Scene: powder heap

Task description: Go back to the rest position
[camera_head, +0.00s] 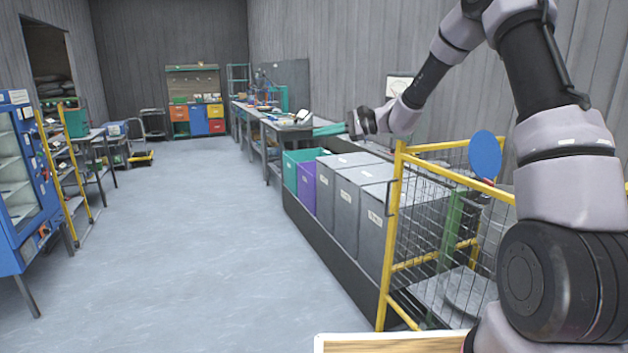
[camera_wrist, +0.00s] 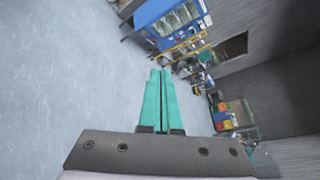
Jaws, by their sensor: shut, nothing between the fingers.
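My gripper (camera_head: 328,129) shows in the head view at the end of my raised arm, above the row of bins. Its teal fingers point left. In the wrist view, my gripper (camera_wrist: 160,72) has its two teal fingers side by side, shut and empty. It is in the air and touches nothing that I can see. The wrist view looks out over the grey floor and the far room, tilted on its side. No powder heap shows in either view.
A yellow-framed wire cage (camera_head: 398,240) stands at right, beside grey bins (camera_head: 345,205), a purple bin (camera_head: 308,185) and a teal bin (camera_head: 290,170). A blue cabinet (camera_head: 15,240) and a yellow ladder (camera_head: 55,170) stand at left. The middle floor (camera_head: 190,240) is clear.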

